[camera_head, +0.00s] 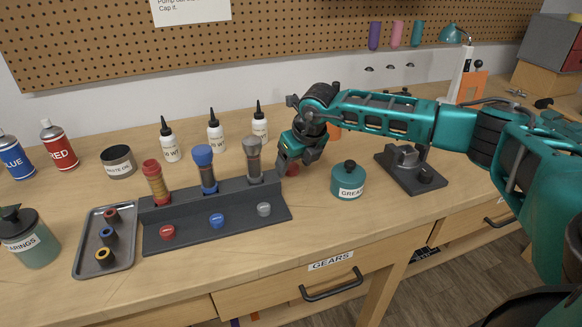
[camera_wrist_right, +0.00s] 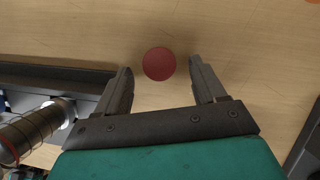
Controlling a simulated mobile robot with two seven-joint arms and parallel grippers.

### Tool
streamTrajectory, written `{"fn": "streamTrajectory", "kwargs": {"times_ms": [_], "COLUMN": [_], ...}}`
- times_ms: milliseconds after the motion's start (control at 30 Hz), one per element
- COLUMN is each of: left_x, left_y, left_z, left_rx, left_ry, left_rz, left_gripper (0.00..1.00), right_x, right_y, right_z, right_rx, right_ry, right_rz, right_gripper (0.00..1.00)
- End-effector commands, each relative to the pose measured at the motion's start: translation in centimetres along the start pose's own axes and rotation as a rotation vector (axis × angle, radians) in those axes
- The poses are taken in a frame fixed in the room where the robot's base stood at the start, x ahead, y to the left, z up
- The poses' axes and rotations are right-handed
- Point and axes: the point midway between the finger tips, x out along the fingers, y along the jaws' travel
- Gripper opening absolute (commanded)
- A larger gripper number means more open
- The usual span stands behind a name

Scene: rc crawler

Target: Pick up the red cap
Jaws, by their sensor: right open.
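The red cap (camera_wrist_right: 159,64) is a round, dull red disc on the wooden bench. In the head view the red cap (camera_head: 292,170) is partly hidden by my right gripper (camera_head: 285,163), right of the dark rack. My right gripper is open. In the right wrist view the cap appears between its two fingertips, with a gap on each side. I cannot tell the height of the fingertips above the bench. My left gripper is not in view.
The dark rack (camera_head: 232,229) stands close left of my right gripper, holding red, blue and grey shock-like cylinders. A green grease jar (camera_head: 348,181) stands to the right. White bottles (camera_head: 215,131) stand behind the rack. A grey tray (camera_head: 91,263) with rings lies at left.

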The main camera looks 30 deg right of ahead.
Motion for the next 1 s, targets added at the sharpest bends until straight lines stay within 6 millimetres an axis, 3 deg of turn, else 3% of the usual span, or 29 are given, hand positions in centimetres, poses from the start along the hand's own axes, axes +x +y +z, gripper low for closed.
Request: {"fn": "streamTrajectory", "kwargs": {"times_ms": [300,900,1000], "left_x": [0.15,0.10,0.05], "left_y": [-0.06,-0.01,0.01], "left_z": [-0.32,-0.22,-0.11], "left_rx": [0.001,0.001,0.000], "left_ry": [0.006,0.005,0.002], "left_rz": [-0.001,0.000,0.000], "left_gripper": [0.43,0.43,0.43], "right_x": [0.54,0.50,0.49], "right_y": [-0.02,-0.02,-0.02], "right_z": [-0.02,-0.02,-0.01], "right_rx": [0.000,0.000,0.000], "right_ry": [-0.001,-0.001,-0.001], "right_rz": [0.000,0.000,0.000], "right_gripper": [0.68,0.11,0.11]}}
